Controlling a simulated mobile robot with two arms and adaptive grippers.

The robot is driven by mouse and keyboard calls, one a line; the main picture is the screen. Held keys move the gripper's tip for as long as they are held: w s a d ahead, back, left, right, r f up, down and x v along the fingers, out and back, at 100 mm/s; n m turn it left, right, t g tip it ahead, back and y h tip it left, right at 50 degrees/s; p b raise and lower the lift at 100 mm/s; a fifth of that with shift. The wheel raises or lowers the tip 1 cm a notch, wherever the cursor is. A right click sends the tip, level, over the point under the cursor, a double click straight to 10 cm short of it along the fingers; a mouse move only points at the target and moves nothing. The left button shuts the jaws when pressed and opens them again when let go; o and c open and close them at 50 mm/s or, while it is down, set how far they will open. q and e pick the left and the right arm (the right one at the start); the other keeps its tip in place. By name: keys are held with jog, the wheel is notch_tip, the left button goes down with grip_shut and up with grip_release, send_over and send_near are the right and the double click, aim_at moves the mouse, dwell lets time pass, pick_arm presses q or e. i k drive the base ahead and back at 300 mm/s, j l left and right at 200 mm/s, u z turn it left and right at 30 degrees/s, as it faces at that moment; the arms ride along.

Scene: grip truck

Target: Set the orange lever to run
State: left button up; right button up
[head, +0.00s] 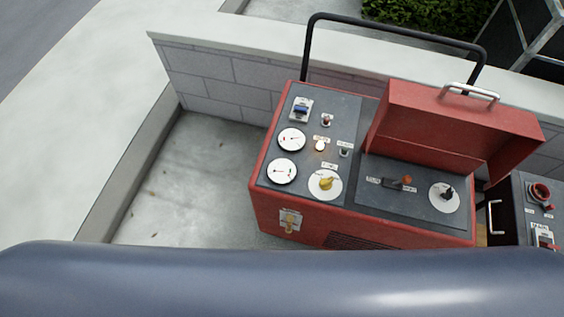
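The orange lever (407,180) is small and sits on the dark panel under the raised red lid (455,125) of a red machine (360,227). White labels (378,181) lie beside the lever, but their words are too small to read. I cannot tell from this view which setting the lever is at. A black knob on a white dial (445,197) is to the lever's right. A yellow knob (326,184) on a white dial is to its left. Neither of my grippers is in view.
Two round gauges (291,139), a blue switch (301,108) and a lit button (320,145) are on the left panel. A black bar (390,31) arches behind. A second machine (541,205) stands at right. A low wall (215,75) is behind; open concrete (185,190) lies left.

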aim_at(407, 180)
jog(key=z, duration=1.3)
jog(key=i+l, duration=0.15)
jog(key=l, duration=0.15)
jog(key=i+l, duration=0.15)
jog(key=l, duration=0.2)
jog(key=i+l, duration=0.15)
jog(key=l, duration=0.15)
jog(key=i+l+u, duration=0.1)
jog(key=l+u, duration=0.15)
jog(key=u, duration=0.15)
jog(key=l+u, duration=0.35)
jog(key=i+l+u, duration=0.1)
jog(key=u, duration=0.3)
jog(key=l, duration=0.1)
